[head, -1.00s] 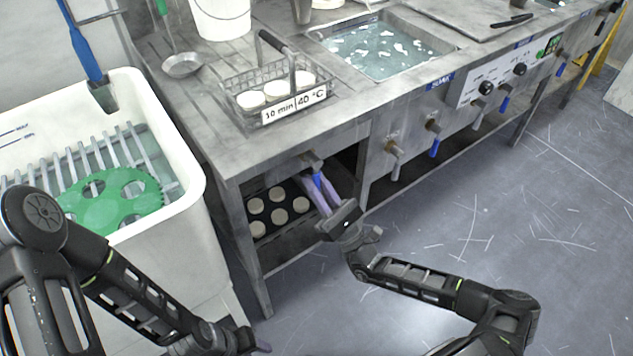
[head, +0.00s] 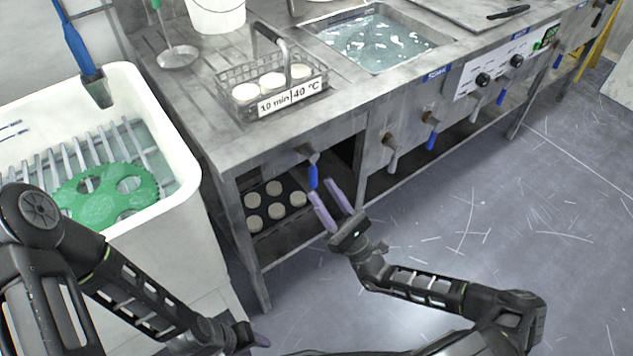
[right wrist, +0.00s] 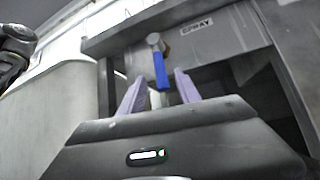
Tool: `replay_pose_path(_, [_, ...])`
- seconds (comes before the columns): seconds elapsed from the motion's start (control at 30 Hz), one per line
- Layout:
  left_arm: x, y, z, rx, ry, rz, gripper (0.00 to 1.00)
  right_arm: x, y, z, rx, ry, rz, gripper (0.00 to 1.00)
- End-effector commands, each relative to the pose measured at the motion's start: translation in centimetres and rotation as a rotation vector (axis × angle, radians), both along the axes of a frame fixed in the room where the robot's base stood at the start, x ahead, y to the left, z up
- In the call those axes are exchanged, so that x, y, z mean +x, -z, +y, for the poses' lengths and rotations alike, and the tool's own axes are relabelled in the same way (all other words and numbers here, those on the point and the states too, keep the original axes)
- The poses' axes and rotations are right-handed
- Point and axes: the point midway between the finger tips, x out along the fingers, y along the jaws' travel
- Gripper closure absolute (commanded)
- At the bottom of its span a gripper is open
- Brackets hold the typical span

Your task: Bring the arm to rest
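My right gripper (head: 330,203) is open and empty, just in front of the bench's left end. Its two purple fingers stand apart. A valve with a blue lever (head: 313,176) is just beyond the fingertips, its lever hanging down. In the right wrist view the blue lever (right wrist: 160,72) shows between and beyond the open fingers (right wrist: 158,95), apart from them as far as I can tell. My left gripper (head: 250,342) is at the bottom of the head view, low beside the white tub; its fingers are mostly hidden.
A white tub (head: 190,185) with a green disc (head: 105,197) stands at left. The steel bench (head: 345,112) carries a wire basket (head: 240,100) of white discs and a water-filled sink (head: 375,42). Several round pieces lie on a dark tray (head: 283,225) below. The floor (head: 500,220) at right is clear.

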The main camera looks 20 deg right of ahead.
Motion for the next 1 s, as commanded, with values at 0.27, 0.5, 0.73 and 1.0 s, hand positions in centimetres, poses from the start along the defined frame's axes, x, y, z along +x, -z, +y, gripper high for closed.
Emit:
replay_pose_path(0.27, [0.0,0.3,0.0,0.000,0.000,0.000,0.60,-1.5,1.8,-1.0,-0.001,0.001,0.000,0.60])
replay_pose_path(0.5, [0.0,0.3,0.0,0.000,0.000,0.000,0.60,-1.5,1.7,-1.0,-0.001,0.001,0.000,0.60])
replay_pose_path(0.73, [0.0,0.3,0.0,0.000,0.000,0.000,0.60,-1.5,1.7,-0.9,-0.001,-0.001,0.000,0.60])
replay_pose_path(1.0, [0.0,0.4,0.0,0.000,0.000,0.000,0.60,-2.6,2.3,4.4,-0.139,-0.148,0.015,0.60])
